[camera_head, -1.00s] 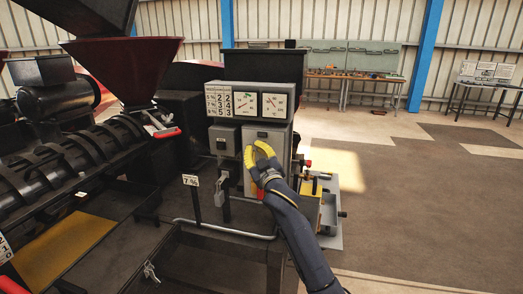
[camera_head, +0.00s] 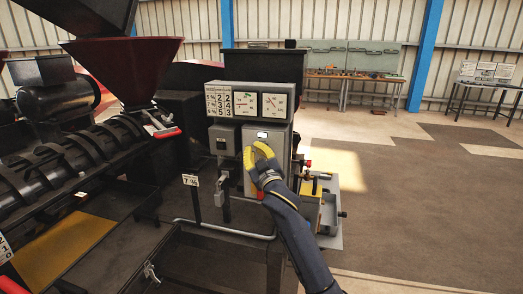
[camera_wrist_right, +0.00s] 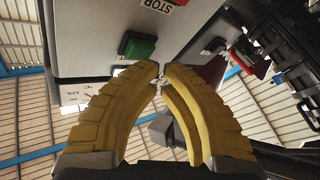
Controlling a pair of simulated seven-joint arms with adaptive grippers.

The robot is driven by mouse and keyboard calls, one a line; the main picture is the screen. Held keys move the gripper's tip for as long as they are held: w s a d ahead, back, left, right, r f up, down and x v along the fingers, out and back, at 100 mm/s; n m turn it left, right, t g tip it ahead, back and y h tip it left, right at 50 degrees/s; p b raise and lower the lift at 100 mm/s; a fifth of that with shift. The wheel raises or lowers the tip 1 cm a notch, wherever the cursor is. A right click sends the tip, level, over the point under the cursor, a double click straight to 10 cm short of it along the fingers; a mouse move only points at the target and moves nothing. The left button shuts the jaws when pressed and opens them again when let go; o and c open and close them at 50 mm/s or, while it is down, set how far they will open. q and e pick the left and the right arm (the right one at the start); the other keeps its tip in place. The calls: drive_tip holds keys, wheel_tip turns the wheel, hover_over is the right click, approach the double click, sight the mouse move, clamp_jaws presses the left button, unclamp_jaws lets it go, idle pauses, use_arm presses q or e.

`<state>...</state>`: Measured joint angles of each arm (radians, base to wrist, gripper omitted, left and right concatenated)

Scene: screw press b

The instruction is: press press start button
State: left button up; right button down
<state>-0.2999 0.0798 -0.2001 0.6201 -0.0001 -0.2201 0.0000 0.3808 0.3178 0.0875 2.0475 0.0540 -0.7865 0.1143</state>
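The grey control box (camera_head: 279,133) of the press stands in the middle of the head view. The tips are close to the green button; contact cannot be told. My left gripper is not in view.
A smaller grey box (camera_head: 223,140) with a lever hangs left of the control box. Two gauges (camera_head: 259,104) sit above. The dark red hopper (camera_head: 123,65) and the black screw barrel (camera_head: 70,160) stand at left. The floor (camera_head: 420,210) at right is clear.

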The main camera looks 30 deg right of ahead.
drive_tip(key=shift+s+a, duration=0.25)
drive_tip(key=shift+s+a, duration=1.65)
drive_tip(key=shift+a, duration=0.25)
